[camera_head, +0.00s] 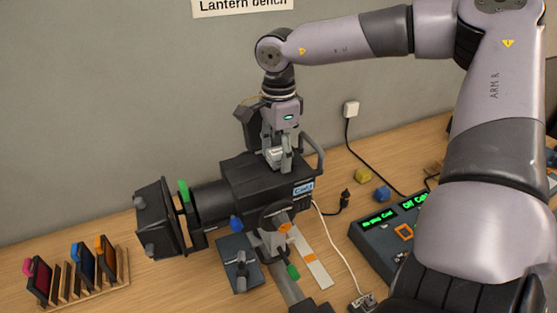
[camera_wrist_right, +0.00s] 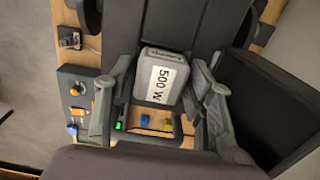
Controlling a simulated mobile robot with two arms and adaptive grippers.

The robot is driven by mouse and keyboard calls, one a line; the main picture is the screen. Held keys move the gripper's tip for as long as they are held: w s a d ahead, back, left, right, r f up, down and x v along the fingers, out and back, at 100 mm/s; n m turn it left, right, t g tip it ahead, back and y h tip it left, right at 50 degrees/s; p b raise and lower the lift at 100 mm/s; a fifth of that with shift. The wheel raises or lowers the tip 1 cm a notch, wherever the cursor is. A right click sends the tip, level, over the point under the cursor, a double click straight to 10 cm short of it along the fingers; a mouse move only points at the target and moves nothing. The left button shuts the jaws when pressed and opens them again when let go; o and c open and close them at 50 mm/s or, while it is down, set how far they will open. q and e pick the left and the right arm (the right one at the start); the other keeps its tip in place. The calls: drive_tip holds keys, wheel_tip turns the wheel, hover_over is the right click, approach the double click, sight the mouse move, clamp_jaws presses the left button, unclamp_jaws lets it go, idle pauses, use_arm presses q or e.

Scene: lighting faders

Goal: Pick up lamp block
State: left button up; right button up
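The lamp block (camera_wrist_right: 163,76) is a grey block with a white "500 W" label. In the right wrist view it sits on the dark housing of the lantern (camera_wrist_right: 118,25). In the head view the block (camera_head: 275,156) is small and partly hidden by my fingers, on top of the black lantern (camera_head: 245,180). My right gripper (camera_head: 277,158) points down at it. In the wrist view the gripper (camera_wrist_right: 162,72) has one finger on each side of the block, with narrow gaps showing, so it looks open. My left gripper is not in view.
A dark raised flap (camera_head: 248,127) stands close behind my right gripper. A control desk (camera_head: 383,237) with green displays is at the right. A wooden rack (camera_head: 75,287) of coloured frames stands at the left. Yellow (camera_head: 362,175) and blue (camera_head: 382,194) pieces lie on the bench.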

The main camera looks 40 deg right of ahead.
sight(279, 151)
drive_tip(key=c, duration=0.7)
drive_tip(key=shift+r, duration=0.1)
drive_tip(key=shift+w+r, duration=0.1)
drive_tip(key=shift+r, duration=0.45)
wheel_tip(279, 151, up, 19)
drive_tip(key=b, duration=0.3)
drive_tip(key=shift+f+b, duration=0.1)
drive_tip(key=shift+b, duration=0.2)
